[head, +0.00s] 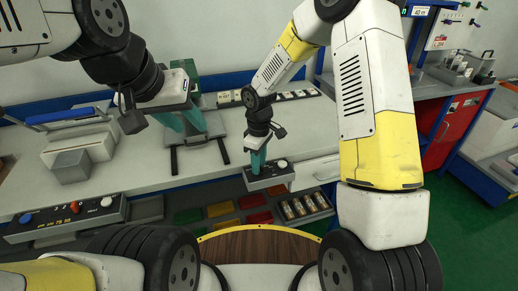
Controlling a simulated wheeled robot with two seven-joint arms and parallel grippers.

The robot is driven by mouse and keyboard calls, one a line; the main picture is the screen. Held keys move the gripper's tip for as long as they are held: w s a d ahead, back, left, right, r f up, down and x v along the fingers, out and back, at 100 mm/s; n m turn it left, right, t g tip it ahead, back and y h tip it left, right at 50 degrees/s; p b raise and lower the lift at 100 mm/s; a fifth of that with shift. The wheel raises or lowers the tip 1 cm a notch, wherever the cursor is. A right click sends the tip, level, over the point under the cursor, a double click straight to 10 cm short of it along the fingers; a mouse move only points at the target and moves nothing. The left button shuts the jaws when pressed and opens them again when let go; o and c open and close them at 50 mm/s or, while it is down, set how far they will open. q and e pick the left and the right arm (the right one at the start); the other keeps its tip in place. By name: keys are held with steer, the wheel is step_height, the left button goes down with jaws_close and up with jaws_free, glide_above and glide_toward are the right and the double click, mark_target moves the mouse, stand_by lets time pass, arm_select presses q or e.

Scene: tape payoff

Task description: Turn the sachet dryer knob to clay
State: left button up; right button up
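A small dark control panel (268,178) sits at the table's front edge, with a pale knob (283,163) at its right. My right gripper (257,163) points down at the left part of this panel. Its teal fingers look close together and hide what is between or under them, so I cannot tell whether they hold a knob. My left gripper (183,121) is over the table further left, its teal fingers apart with nothing visible between them. Label words are too small to read.
A grey box-shaped machine (78,152) stands at the left of the white table (235,135). A strip with dark squares (290,95) lies at the back. Coloured bins (221,209) and a tray of cylinders (305,207) are below the front edge. A red cabinet (455,130) stands right.

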step_height(320, 180, up, 8)
steer(key=shift+f, duration=0.1)
stand_by(0.4)
steer(key=shift+d+r, duration=0.25)
steer(key=shift+r, duration=0.1)
steer(key=s+d+r+m+t, duration=0.25)
steer(key=s+d+r, duration=0.2)
steer(key=r, duration=0.25)
steer(key=s+d+r+m+t, duration=0.1)
steer(key=s+d+r+m, duration=0.35)
steer(key=r, duration=0.35)
steer(key=s+d+r+m+t+y, duration=0.1)
steer(key=s+d+r+m, duration=0.1)
steer(key=s, duration=0.3)
steer(key=s+d+r+m+t+y, duration=0.1)
steer(key=s+d+r+m, duration=0.2)
steer(key=s, duration=0.3)
steer(key=shift+t, duration=0.35)
